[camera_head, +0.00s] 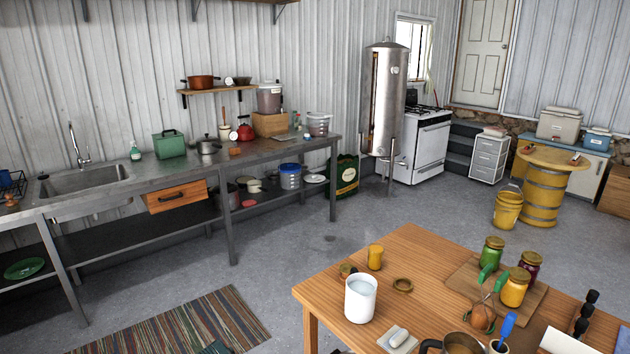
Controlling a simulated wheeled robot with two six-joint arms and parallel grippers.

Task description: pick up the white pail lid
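A flat, round white lid (315,178) lies on the dark lower shelf of the long metal counter, near its right end. It looks like the white pail lid, but it is small and far off. A pail with blue and white bands (290,177) stands just left of it on the same shelf. A white pail-like container (360,299) stands on the wooden table in front; its top looks open. Neither of my grippers can be made out in this view.
The wooden table (405,258) with jars, a board and tools fills the lower right. The metal counter (250,148) runs along the left wall. Grey floor (290,250) between them is open. A striped rug (180,325) lies at the lower left. A green container (346,177) stands beyond the counter's right end.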

